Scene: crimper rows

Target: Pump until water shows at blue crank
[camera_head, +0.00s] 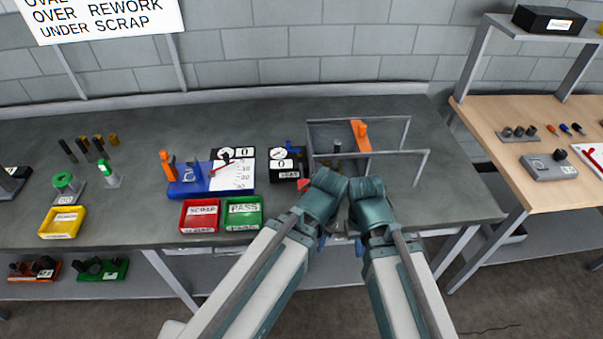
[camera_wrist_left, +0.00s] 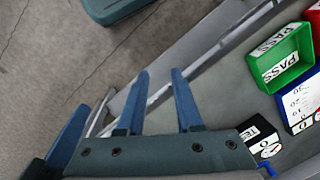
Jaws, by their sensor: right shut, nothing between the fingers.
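A black-and-white box with a dial and a small blue part on top (camera_head: 288,147) stands on the bench; I cannot make out water there. It also shows at the lower right of the left wrist view (camera_wrist_left: 262,138). An upright orange lever (camera_head: 361,135) stands within a grey metal frame to its right. My left gripper (camera_wrist_left: 160,75) is open, its blue fingers apart with nothing between them. My right gripper (camera_head: 360,247) is shut and empty, near the bench's front edge. In the head view my two wrists are close together and hide much of the fingers.
A blue unit with an orange handle and white scale (camera_head: 232,177) stands left of the box. Red (camera_head: 199,216) and green (camera_head: 243,214) bins are at the front, a yellow bin (camera_head: 62,222) far left. Frame rails (camera_head: 425,165) enclose the lever. The bench's right end is clear.

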